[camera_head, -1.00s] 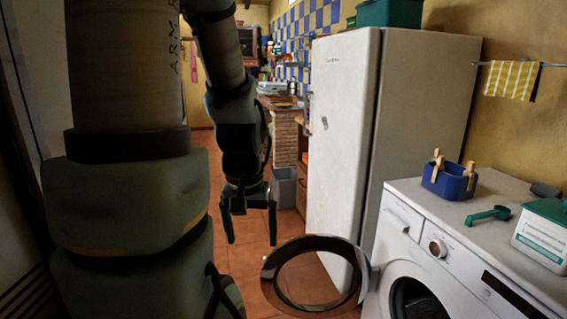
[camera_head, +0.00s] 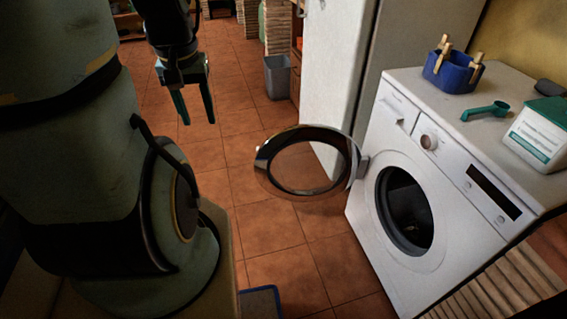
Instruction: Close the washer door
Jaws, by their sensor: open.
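The white washer (camera_head: 463,185) stands at the right, with its dark drum opening (camera_head: 404,210) uncovered. Its round door (camera_head: 268,172), a dark and silver ring with clear glass, stands wide open. It is hinged on the left side of the opening and sticks out to the left over the floor. My gripper (camera_head: 197,108) hangs at the upper left, fingers pointing down, spread apart and empty. It is to the left of the door in the picture and apart from it.
A white fridge (camera_head: 341,70) stands behind the washer. A grey bin (camera_head: 277,77) is on the tiled floor beyond the door. On the washer top are a blue peg basket (camera_head: 453,76), a green scoop (camera_head: 486,111) and a box (camera_head: 540,133). The floor between gripper and door looks clear.

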